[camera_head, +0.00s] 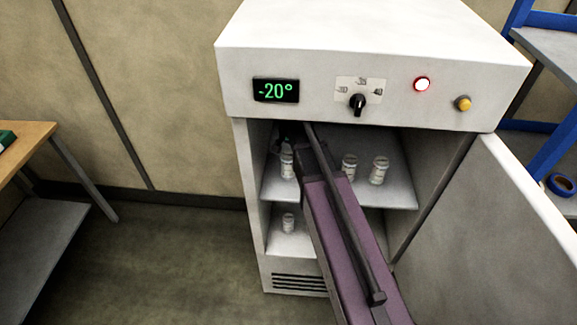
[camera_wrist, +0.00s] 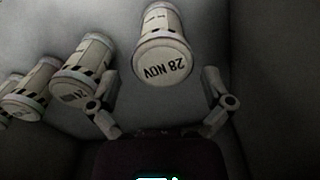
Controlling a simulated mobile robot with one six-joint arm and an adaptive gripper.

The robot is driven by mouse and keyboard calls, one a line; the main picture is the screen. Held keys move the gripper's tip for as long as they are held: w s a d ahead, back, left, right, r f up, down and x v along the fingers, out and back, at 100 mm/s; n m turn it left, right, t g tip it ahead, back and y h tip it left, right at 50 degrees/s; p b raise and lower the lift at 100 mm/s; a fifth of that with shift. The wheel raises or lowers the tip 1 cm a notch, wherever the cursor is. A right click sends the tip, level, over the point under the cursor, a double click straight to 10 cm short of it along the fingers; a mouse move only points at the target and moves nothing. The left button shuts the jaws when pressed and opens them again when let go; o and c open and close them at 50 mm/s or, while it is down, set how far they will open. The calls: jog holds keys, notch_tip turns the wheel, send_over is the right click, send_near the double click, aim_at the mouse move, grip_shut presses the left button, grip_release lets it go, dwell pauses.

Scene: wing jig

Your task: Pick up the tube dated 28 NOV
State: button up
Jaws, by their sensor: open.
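The tube dated 28 NOV (camera_wrist: 163,62) is a white cylinder with its printed end facing the wrist camera, the lettering upside down. My gripper (camera_wrist: 161,78) is open, one finger on each side of the gap below this tube. The tube lines up with that gap; I cannot tell how deep it sits between the fingertips. No hold on it shows. In the head view my arm reaches into the freezer, and the gripper is mostly hidden in shadow near the leftmost upper-shelf tube (camera_head: 287,165). Its date is not readable there.
Other tubes (camera_wrist: 82,60) stand in a row to the left in the wrist view, the nearest close to the left finger. In the head view, two tubes (camera_head: 379,170) stand right of my arm and one (camera_head: 288,223) below. The freezer door (camera_head: 525,215) is open on the right.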

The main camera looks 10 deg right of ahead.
jog(key=shift+a+f+b, duration=0.15)
jog(key=shift+f+b, duration=2.2)
jog(key=shift+f, duration=0.2)
jog(key=c, duration=1.1)
